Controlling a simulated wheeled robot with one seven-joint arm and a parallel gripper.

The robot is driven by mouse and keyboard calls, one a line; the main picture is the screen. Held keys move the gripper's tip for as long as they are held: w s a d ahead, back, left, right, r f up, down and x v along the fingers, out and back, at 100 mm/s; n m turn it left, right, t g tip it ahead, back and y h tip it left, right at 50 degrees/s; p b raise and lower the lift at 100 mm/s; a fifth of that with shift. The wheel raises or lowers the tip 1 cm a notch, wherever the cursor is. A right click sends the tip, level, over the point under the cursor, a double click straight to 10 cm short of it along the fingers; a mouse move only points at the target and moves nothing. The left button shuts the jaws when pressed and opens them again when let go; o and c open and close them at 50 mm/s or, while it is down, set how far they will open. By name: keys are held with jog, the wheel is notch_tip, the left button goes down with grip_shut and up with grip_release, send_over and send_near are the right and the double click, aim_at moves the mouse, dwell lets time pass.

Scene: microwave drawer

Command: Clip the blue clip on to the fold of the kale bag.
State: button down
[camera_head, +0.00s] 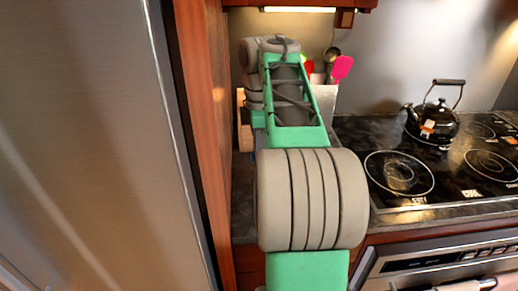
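Neither the blue clip nor the kale bag can be made out in the head view. My green and grey arm reaches forward over the narrow counter (243,205) left of the stove and covers most of it. My gripper is not visible; the arm's far end is at the back of the counter, and what lies beyond or under it is hidden.
A refrigerator (85,150) and a wooden panel (200,130) stand close on the left. On the right are a cooktop (450,180), a black kettle (435,122) and an oven (440,265). A utensil holder (326,98) with a pink spatula (342,67) stands behind my arm.

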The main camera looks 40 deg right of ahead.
jog(key=shift+f, duration=0.15)
jog(key=c, duration=1.2)
grip_release()
jog(key=shift+c, duration=0.2)
jog(key=shift+o, duration=0.5)
jog(key=o, duration=0.4)
notch_tip(320, 180, up, 8)
jog(key=p, duration=0.8)
